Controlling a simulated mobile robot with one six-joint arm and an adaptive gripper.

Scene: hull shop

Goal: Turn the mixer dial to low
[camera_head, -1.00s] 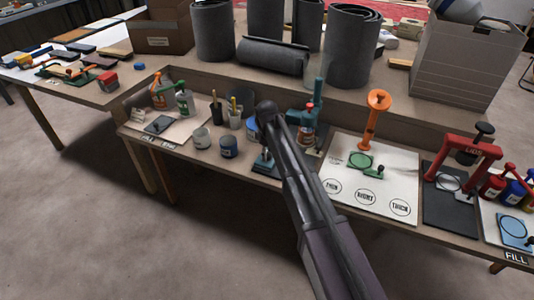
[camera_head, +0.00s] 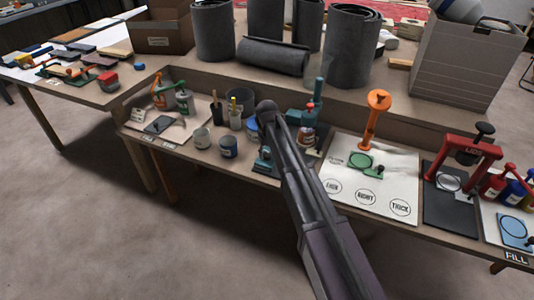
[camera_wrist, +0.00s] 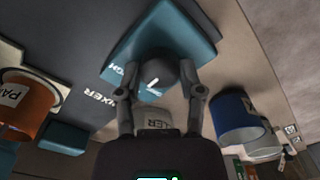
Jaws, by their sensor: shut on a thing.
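The mixer's teal base (camera_wrist: 185,32) is in the upper middle of the wrist view, and part of it shows beside my arm in the head view (camera_head: 264,162). Its round dark dial (camera_wrist: 160,74) has a short white pointer mark lying diagonally, lower left to upper right. Lettering ending in "GH" is on the base left of the dial. My gripper (camera_wrist: 163,90) has one finger on each side of the dial and is shut on it. Other position words on the base are hidden or unreadable. In the head view my arm hides the gripper.
In the wrist view, an orange can (camera_wrist: 28,100) stands left and a blue can (camera_wrist: 238,118) right of the gripper. In the head view, a white mat (camera_head: 345,198) lies to the right.

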